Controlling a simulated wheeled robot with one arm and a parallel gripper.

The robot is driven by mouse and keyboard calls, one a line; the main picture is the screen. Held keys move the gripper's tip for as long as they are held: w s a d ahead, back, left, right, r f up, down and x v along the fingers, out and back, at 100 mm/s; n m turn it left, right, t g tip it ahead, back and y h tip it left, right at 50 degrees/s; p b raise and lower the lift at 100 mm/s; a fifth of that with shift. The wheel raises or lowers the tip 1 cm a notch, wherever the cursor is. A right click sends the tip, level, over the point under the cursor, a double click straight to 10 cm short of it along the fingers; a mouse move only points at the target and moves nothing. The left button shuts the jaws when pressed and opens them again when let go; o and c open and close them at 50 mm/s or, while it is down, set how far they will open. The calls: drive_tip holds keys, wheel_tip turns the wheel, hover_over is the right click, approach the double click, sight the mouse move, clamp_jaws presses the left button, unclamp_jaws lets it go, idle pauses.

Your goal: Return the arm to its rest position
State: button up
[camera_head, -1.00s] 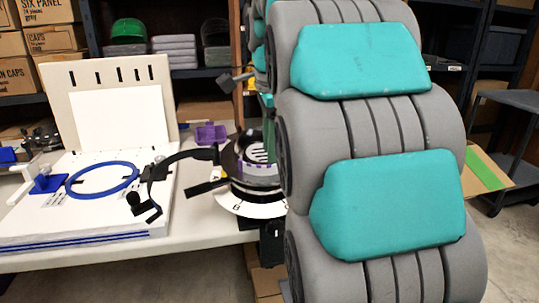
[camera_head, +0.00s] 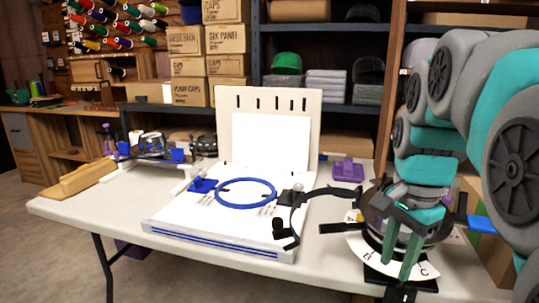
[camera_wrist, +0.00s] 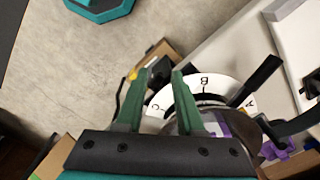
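My gripper (camera_head: 398,266) has two green fingers, parted with nothing between them, and points down at the table's right front edge. It is in front of the round device (camera_head: 420,212) with a white lettered dial plate (camera_head: 362,252). In the wrist view my gripper (camera_wrist: 160,72) is also open and empty, with the dial plate (camera_wrist: 212,84) just beyond the fingers. My grey and teal arm (camera_head: 505,130) is bent along the right side of the head view. I cannot tell whether the fingers touch the device.
The white table (camera_head: 110,215) holds a white board fixture (camera_head: 225,240) with a blue hoop (camera_head: 246,193), a black curved bracket (camera_head: 300,205) and a purple part (camera_head: 347,170). Shelves with cartons (camera_head: 225,65) stand behind. Grey floor (camera_head: 60,265) is clear at left.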

drive_tip(key=s+a+f+n+g, duration=0.1)
drive_tip(key=s+a+f+n, duration=0.2)
drive_tip(key=s+f+n, duration=0.3)
drive_tip(key=s+a+f+n+g, duration=0.1)
drive_tip(key=s+a+f+n, duration=0.2)
drive_tip(key=s+f+n, duration=0.4)
drive_tip(key=s+f, duration=0.5)
drive_tip(key=shift+a+f, duration=0.25)
drive_tip(key=shift+f, duration=0.1)
